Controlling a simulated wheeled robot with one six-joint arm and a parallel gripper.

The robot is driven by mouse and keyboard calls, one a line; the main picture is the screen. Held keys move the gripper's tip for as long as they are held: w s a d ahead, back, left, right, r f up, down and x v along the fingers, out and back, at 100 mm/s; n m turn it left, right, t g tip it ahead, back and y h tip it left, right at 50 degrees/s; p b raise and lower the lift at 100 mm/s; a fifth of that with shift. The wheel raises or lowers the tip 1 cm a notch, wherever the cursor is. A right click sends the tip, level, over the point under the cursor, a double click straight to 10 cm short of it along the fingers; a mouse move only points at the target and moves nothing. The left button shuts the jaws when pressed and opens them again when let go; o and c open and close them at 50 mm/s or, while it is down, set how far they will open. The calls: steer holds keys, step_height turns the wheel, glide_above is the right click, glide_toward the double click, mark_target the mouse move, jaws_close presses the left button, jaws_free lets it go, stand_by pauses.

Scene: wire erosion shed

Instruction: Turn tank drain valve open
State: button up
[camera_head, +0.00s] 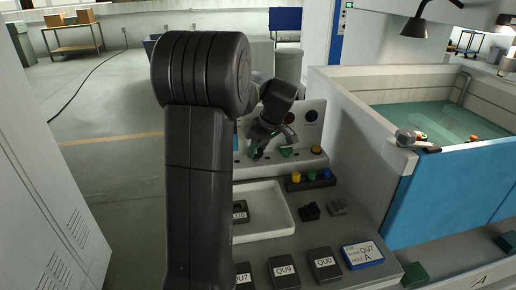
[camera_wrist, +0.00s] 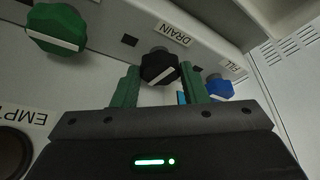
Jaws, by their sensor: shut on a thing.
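The drain valve is a black knob (camera_wrist: 160,66) with a white pointer stripe, beside a DRAIN label (camera_wrist: 174,34) in the wrist view. The stripe lies at a slant. My gripper (camera_wrist: 159,78) has its two green fingers on either side of this knob and is shut on it. In the head view my gripper (camera_head: 267,148) is at the valve panel (camera_head: 312,112), and my arm hides part of that panel. The tank (camera_head: 418,203) with greenish water stands to the right.
In the wrist view a green knob (camera_wrist: 57,27) is at the upper left and a blue knob (camera_wrist: 219,87) by the FILL label at the right. A white tray (camera_head: 283,222), several dark labelled blocks (camera_head: 284,270) and a blue-edged card (camera_head: 362,254) lie on the bench before the panel.

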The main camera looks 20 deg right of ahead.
stand_by(0.5)
steer(key=o, duration=0.7)
steer(key=v, duration=1.4)
steer(key=shift+w+f, duration=0.1)
steer(key=shift+w, duration=0.05)
